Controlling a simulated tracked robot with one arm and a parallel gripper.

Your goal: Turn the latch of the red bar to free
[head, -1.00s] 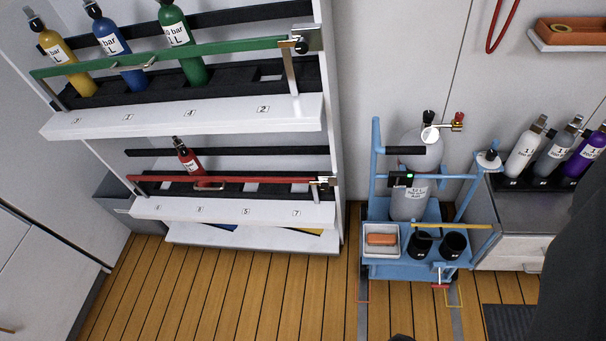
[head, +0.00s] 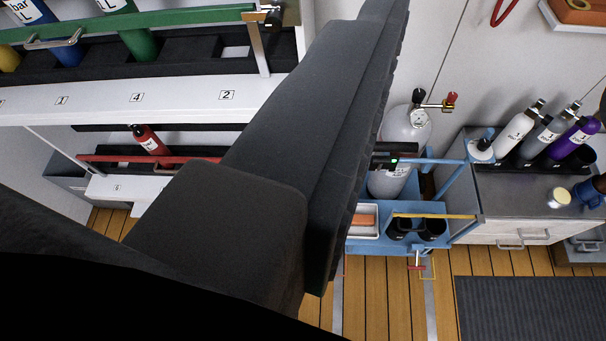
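The red bar (head: 110,158) runs across the front of the lower shelf at the left, with a red bottle (head: 150,140) standing behind it. Its right end, where the latch sits, is hidden behind my own dark gripper part. My gripper (head: 320,130) fills the middle of the view as a large dark block with a ridged right edge, reaching from the lower left to the top. It lies between the camera and the shelf. Only one side of it shows, so its opening cannot be seen.
The upper shelf has a green bar (head: 150,20) with its own latch (head: 272,17) and blue and green bottles behind it. A blue trolley (head: 400,238) with a grey cylinder (head: 405,130) stands right of centre. A counter (head: 515,180) with bottles stands at the right. Wooden floor shows below.

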